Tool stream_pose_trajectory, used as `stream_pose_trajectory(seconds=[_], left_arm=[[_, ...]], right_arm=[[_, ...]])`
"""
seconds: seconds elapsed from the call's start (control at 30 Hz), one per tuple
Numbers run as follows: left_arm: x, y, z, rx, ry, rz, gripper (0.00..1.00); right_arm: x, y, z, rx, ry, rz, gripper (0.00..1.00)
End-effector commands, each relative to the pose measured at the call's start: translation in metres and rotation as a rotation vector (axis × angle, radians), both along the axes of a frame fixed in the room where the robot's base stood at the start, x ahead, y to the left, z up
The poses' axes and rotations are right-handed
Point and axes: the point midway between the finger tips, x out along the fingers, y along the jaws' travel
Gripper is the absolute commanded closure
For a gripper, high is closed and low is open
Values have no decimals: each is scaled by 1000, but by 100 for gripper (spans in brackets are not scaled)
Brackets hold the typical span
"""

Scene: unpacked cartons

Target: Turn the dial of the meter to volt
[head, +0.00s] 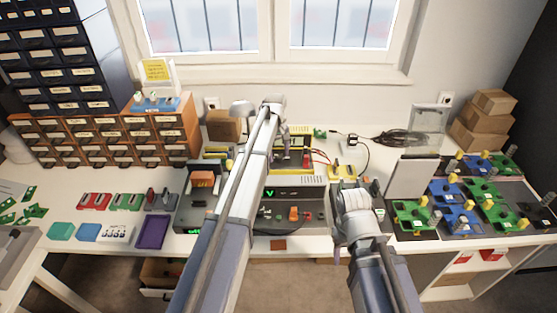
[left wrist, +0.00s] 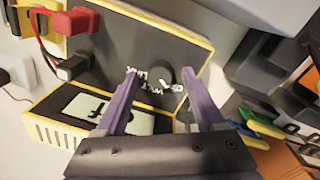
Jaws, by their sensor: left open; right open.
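The meter (left wrist: 105,50) is a dark box with yellow edges. In the left wrist view it appears turned around, with a pale display (left wrist: 118,115) and white lettering around a dark round dial (left wrist: 158,75). In the head view the meter (head: 293,158) stands at the back of the bench, partly hidden by my left arm. My left gripper (left wrist: 160,73) is open, its two purple fingers on either side of the dial. I cannot tell whether they touch it, and the dial's setting is unclear. My right gripper (head: 345,188) is open and apart from the meter, low at centre right.
Red and black plugs (left wrist: 75,22) with leads sit in the meter. A bench unit with a green readout (head: 310,190) stands in front of it. Drawer cabinets (head: 105,140) fill the left, and green and blue boards (head: 460,190) the right.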

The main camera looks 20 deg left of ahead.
Motion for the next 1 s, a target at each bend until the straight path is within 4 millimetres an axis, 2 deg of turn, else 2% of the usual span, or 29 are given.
stream_pose_trajectory(seconds=[0.3,0.9,0.93,1.0], left_arm=[[0,0,-3,0,0,0,29],[0,0,-3,0,0,0,97],[0,0,-3,0,0,0,100],[0,0,-3,0,0,0,100]], right_arm=[[0,0,-3,0,0,0,50],[0,0,-3,0,0,0,50],[0,0,-3,0,0,0,50],[0,0,-3,0,0,0,50]])
